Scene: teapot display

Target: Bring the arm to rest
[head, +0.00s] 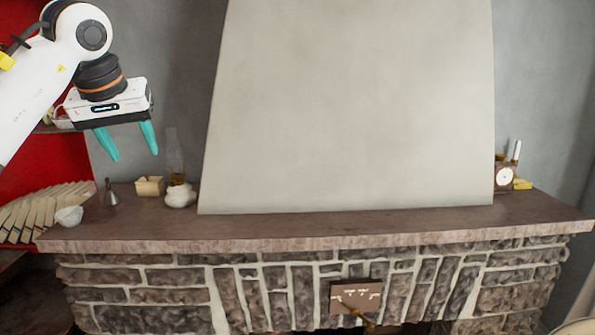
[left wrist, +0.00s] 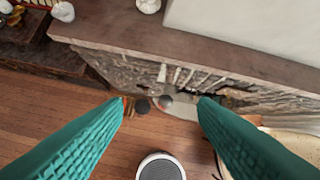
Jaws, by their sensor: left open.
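My left gripper (head: 133,155) is open and empty, with its two teal fingers pointing down. It hangs in the air at the upper left of the head view, above the left end of the stone mantel (head: 330,222). In the left wrist view its open fingers (left wrist: 160,101) are spread with nothing between them but the view of the floor and hearth below. My right gripper is in neither view. No teapot can be made out for certain.
On the mantel's left end stand a white bowl (head: 69,215), a grey bell-shaped thing (head: 111,194), a small box (head: 150,186) and a rounded white pot (head: 179,197). A clock (head: 504,177) stands at the right end. The mantel's middle front is clear.

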